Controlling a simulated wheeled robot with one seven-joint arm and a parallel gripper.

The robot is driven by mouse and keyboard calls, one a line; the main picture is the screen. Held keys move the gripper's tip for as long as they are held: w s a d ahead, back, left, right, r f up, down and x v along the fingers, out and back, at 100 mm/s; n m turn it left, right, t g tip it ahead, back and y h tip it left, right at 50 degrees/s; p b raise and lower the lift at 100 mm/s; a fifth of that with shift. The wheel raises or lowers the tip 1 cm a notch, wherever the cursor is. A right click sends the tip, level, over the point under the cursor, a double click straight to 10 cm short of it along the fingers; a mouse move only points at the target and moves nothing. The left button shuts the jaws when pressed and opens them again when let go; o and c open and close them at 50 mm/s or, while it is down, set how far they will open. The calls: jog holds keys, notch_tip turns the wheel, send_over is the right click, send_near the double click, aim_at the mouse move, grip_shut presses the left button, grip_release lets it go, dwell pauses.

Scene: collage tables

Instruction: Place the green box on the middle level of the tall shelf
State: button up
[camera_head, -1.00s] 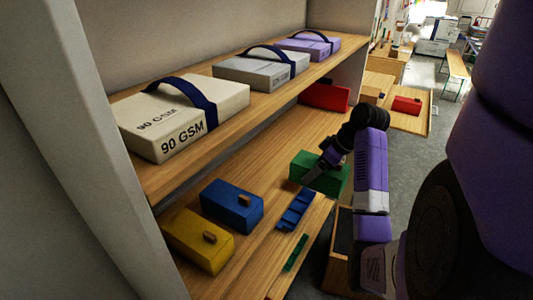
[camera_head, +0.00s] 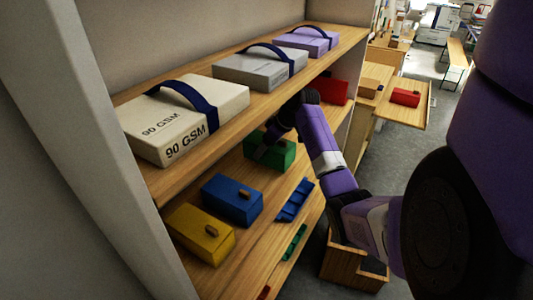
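The green box (camera_head: 284,156) is at the board below the paper packs on the tall shelf (camera_head: 262,240), behind and right of the blue box. My gripper (camera_head: 262,147) reaches in from the right, with its dark fingers over the box's top left part. It appears shut on the box; the fingertips are partly hidden. The box looks level, and I cannot tell whether its underside touches the board.
A blue box (camera_head: 232,201) and a yellow box (camera_head: 198,236) stand on the same board, left of the green box. A red box (camera_head: 334,90) is farther back. A blue tray (camera_head: 295,200) and green tray (camera_head: 293,243) lie near the front edge. The upper board is close above my arm.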

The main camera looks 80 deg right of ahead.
jog(key=shift+s+f+p, duration=0.1)
jog(key=shift+f+p, duration=0.25)
jog(key=shift+f, duration=1.35)
jog(key=shift+f, duration=0.1)
jog(key=o, duration=1.4)
jog(key=shift+o, duration=0.3)
jog(key=b+v, duration=0.1)
jog(key=v, duration=0.4)
jog(key=s+a+b, duration=0.2)
jog(key=s+a, duration=0.1)
jog(key=s, duration=0.8)
jog(key=shift+s+a, duration=0.25)
jog(key=shift+s, duration=0.05)
